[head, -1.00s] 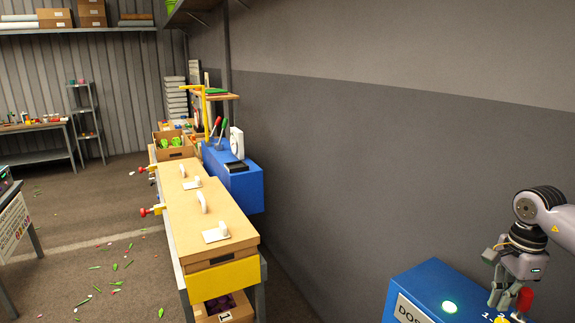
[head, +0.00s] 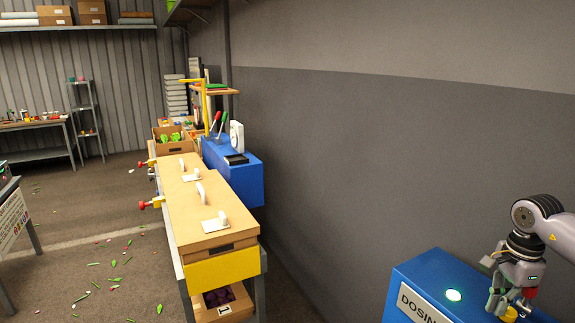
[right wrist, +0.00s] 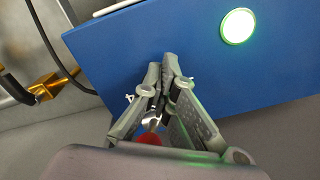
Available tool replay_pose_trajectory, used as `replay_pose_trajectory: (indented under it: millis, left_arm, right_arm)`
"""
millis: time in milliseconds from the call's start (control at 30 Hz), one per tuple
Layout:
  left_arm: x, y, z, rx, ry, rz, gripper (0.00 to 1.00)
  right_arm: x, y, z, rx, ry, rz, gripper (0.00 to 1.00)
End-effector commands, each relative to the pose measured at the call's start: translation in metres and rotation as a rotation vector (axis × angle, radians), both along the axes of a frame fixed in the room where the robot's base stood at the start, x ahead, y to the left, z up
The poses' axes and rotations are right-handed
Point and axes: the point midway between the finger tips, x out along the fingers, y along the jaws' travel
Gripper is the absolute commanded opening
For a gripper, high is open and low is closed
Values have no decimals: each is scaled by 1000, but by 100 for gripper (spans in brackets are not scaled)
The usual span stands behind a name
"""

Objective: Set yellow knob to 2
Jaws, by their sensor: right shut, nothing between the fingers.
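The yellow knob (head: 509,314) shows in part at the bottom of the head view, on top of the blue dosing box (head: 428,275). My right gripper (head: 496,308) is shut and empty, pointing down right beside the knob; I cannot tell whether it touches it. The knob's pointer and scale are hidden. In the right wrist view the closed fingertips (right wrist: 169,62) are over the blue box top (right wrist: 200,45), and the yellow knob is not visible. A small 4 shows left of the fingers. My left gripper is not in view.
A lit green button (head: 453,295) sits on the box, left of the gripper. A red handle (head: 529,292) stands close on its right; red (right wrist: 150,138) also shows between the fingers' bases in the wrist view. A grey wall (head: 400,150) rises behind.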

Motion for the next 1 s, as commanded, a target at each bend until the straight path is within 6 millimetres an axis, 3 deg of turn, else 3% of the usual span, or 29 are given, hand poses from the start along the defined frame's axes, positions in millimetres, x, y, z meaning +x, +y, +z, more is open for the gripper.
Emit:
replay_pose_trajectory:
  millis: [33,1000]
  left_arm:
    - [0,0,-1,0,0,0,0]
    - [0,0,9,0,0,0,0]
  right_arm:
    - [-5,3,-11,3,27,6,0]
    - [-3,-3,-10,-1,29,3,0]
